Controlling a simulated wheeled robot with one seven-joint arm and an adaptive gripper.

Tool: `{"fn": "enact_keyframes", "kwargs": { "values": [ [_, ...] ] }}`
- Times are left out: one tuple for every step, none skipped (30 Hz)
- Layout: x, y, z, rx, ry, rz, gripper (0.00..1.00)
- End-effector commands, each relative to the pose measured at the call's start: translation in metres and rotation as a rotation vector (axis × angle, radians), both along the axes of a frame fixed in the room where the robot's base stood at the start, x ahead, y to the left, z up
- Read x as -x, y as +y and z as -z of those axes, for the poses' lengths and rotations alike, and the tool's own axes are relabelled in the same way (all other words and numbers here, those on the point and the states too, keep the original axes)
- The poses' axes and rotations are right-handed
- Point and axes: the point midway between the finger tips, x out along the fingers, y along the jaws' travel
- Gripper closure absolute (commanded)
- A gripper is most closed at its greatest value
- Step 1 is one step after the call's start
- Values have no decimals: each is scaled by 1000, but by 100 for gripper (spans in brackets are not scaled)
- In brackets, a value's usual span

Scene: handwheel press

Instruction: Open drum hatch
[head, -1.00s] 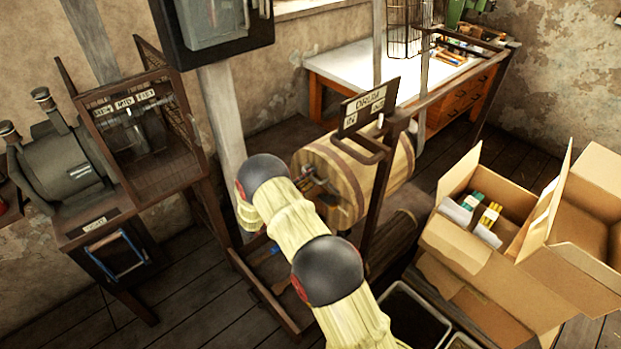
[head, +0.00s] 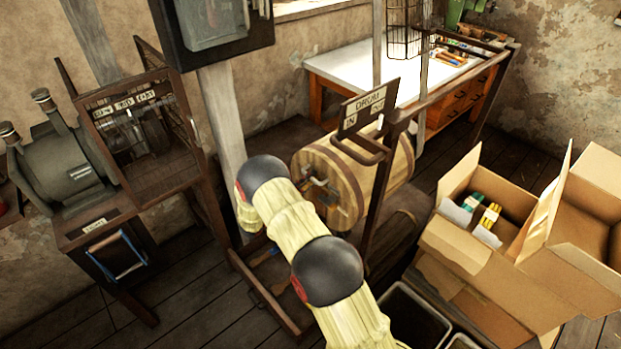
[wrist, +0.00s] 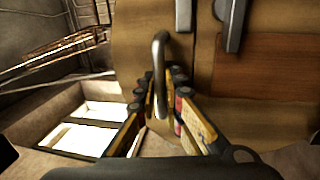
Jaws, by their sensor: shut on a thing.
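The wooden drum (head: 375,165) with dark bands lies on its side in a frame. In the wrist view the drum's wood (wrist: 145,45) fills the upper part, with a redder wooden panel (wrist: 262,88) at right and grey metal fittings (wrist: 232,22) at the top. My gripper (wrist: 163,92) is shut on a curved grey metal handle (wrist: 160,50) that stands out from the wood. In the head view my arm reaches to the drum's near round end, and my gripper is partly hidden there.
A caged machine (head: 140,125) stands at left beside a post (head: 222,125). A white-topped workbench (head: 345,70) is behind. Open cardboard boxes (head: 470,245) and a dark bin (head: 415,315) stand at right. A frame rail (head: 378,215) rises close to my arm.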

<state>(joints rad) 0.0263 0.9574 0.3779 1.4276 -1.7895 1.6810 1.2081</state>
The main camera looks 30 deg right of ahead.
Motion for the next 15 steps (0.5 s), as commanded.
{"fn": "enact_keyframes", "kwargs": {
  "values": [
    [0, 0, 1, -1, 2, 0, 100],
    [1, 0, 1, -1, 2, 0, 100],
    [1, 0, 1, -1, 2, 0, 100],
    [1, 0, 1, -1, 2, 0, 100],
    [1, 0, 1, -1, 2, 0, 100],
    [1, 0, 1, -1, 2, 0, 100],
    [1, 0, 1, -1, 2, 0, 100],
    [1, 0, 1, -1, 3, 1, 100],
    [1, 0, 1, 0, 4, 0, 100],
    [1, 0, 1, 0, 5, 0, 100],
    [1, 0, 0, 0, 8, -1, 100],
    [1, 0, -1, 1, 13, 0, 100],
    [1, 0, -3, 2, 19, 0, 100],
    [1, 0, -4, 3, 26, 0, 100],
    [1, 0, -6, 4, 37, 0, 100]
  ]
}}
